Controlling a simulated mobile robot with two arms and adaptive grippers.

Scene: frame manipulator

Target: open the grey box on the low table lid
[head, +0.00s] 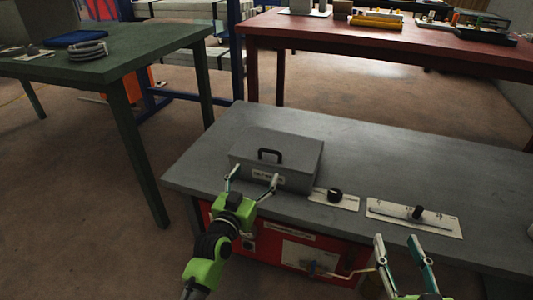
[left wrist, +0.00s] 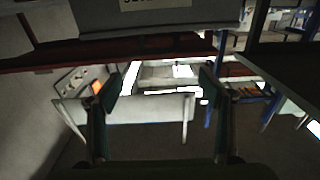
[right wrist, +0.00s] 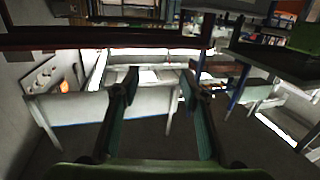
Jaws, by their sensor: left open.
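The grey box (head: 300,160) sits on the low table (head: 400,160) near its front edge, with its lid shut. A dark handle (head: 269,155) stands on the box, and a pale label is on its front. My left gripper (head: 251,182) is open and empty, its fingertips close to the front of the box; I cannot tell if they touch it. In the left wrist view a grey box-like face with a label (left wrist: 155,3) crosses the top, above the two spread fingers. My right gripper (head: 397,242) is open and empty near the table's front edge, to the right of the box.
Two plates with black knobs, a small one (head: 335,196) and a longer one (head: 415,215), lie on the low table right of the box. The table behind and right of the box is clear. A green table (head: 120,62) stands left, a red table (head: 390,42) behind.

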